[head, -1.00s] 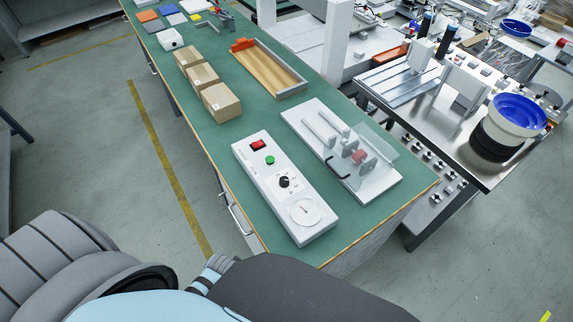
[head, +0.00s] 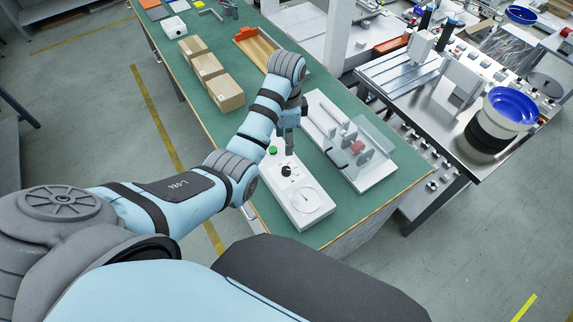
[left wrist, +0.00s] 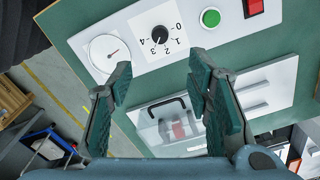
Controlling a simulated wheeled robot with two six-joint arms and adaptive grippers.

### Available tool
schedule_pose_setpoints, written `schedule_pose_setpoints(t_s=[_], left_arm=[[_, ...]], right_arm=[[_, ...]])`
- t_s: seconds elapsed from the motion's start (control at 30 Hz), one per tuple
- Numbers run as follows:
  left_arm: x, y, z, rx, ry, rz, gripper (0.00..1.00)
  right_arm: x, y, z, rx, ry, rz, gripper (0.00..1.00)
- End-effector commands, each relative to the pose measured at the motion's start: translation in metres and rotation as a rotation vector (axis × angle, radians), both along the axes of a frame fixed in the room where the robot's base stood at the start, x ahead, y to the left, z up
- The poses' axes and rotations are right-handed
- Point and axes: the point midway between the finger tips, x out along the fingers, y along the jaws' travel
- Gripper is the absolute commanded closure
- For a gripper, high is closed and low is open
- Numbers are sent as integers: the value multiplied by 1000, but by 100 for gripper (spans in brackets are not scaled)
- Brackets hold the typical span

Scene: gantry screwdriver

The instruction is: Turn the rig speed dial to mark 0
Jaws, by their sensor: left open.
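The speed dial is a black knob (head: 286,171) on the sloping white control box (head: 308,207) on the green bench. In the left wrist view the knob (left wrist: 160,35) sits at the top, with marks 0 to 4 printed around it. I cannot clearly tell which mark its pointer faces. My left gripper (head: 290,146) is above the box, near the green button. In the left wrist view the open fingers (left wrist: 160,66) are spread and empty, with the knob beyond them, apart from both fingertips. My right gripper is not in view.
Beside the knob are a green button (left wrist: 210,17), a red switch (left wrist: 253,7) and a round gauge (left wrist: 108,54). A clear-guarded rig (head: 348,145) with a black handle stands close on the right. Cardboard boxes (head: 218,92) are further back. The bench's front end is clear.

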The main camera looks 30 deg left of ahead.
Motion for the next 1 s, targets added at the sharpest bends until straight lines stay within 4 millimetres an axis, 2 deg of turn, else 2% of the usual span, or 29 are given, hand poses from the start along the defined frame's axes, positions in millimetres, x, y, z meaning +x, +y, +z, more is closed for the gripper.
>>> schedule_pose_setpoints(t_s=[0.17,0.4,0.5,0.63,0.87,1.0], left_arm=[[-1,0,-38,0,5,-2,55],[-1,0,-109,0,3,0,55],[-1,0,-129,0,1,0,55],[-1,0,-141,1,1,0,55],[-1,0,-141,0,-2,1,55],[-1,0,-141,1,-2,1,74]], right_arm=[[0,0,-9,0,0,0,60],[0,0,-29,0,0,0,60],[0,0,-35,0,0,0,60],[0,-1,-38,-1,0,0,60],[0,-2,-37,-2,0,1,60],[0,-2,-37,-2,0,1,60]])
